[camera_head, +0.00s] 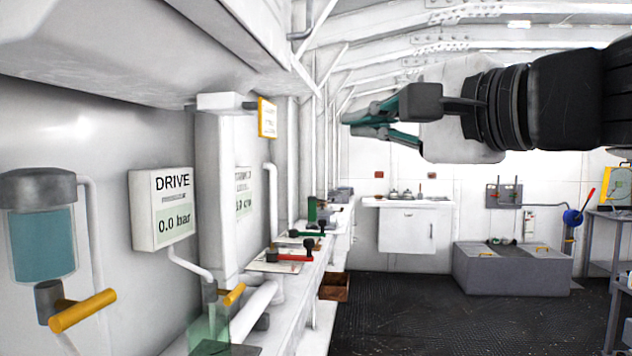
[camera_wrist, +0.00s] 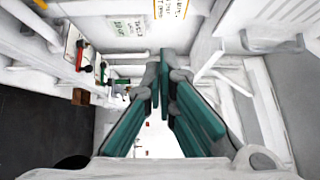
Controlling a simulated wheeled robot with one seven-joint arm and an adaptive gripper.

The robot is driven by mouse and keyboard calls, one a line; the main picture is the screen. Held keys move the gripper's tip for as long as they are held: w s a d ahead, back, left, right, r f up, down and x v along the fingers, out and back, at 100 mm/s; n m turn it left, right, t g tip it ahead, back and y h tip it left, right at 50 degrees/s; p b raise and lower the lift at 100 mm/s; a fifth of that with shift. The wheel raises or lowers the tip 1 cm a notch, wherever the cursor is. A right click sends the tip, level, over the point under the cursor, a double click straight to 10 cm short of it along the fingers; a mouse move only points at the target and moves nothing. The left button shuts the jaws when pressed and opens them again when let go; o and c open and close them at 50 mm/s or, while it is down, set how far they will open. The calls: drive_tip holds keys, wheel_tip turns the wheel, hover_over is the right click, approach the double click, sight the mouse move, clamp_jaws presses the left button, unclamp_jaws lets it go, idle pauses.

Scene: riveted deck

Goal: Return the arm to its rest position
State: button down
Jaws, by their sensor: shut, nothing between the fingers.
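My gripper (camera_head: 352,122) is at the upper right of the head view, on my arm, which reaches in from the right edge. It points left toward the white wall and is in the air above the bench. Its teal fingers are shut with nothing between them. In the wrist view the fingertips of my gripper (camera_wrist: 164,58) come together near the middle. The rest of my arm beyond the right edge is hidden.
A DRIVE gauge box (camera_head: 162,211) and a yellow-handled valve (camera_head: 82,310) are on the left wall. A red lever (camera_head: 290,257) lies along the bench. A white cabinet (camera_head: 407,230) and a grey tub (camera_head: 512,272) stand at the back. The dark floor (camera_head: 430,318) is clear.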

drive_tip(key=s+d+f+n+g+h+p, duration=0.15)
drive_tip(key=s+f+n+g, duration=0.3)
drive_tip(key=f, duration=0.45)
drive_tip(key=s+d+f+n+g+h+p, duration=0.1)
drive_tip(key=s+f+n+g+h+p, duration=0.15)
drive_tip(key=s+f, duration=0.45)
drive_tip(key=s+d+f+n+g+h+p, duration=0.2)
drive_tip(key=s+d+f+h, duration=0.4)
drive_tip(key=d+f, duration=0.3)
wheel_tip(320, 180, down, 3)
drive_tip(key=shift+s+d+r+n+g, duration=0.1)
drive_tip(key=shift+s+d+n+g, duration=0.3)
drive_tip(key=shift+s+n+g, duration=0.6)
drive_tip(key=shift+w, duration=0.3)
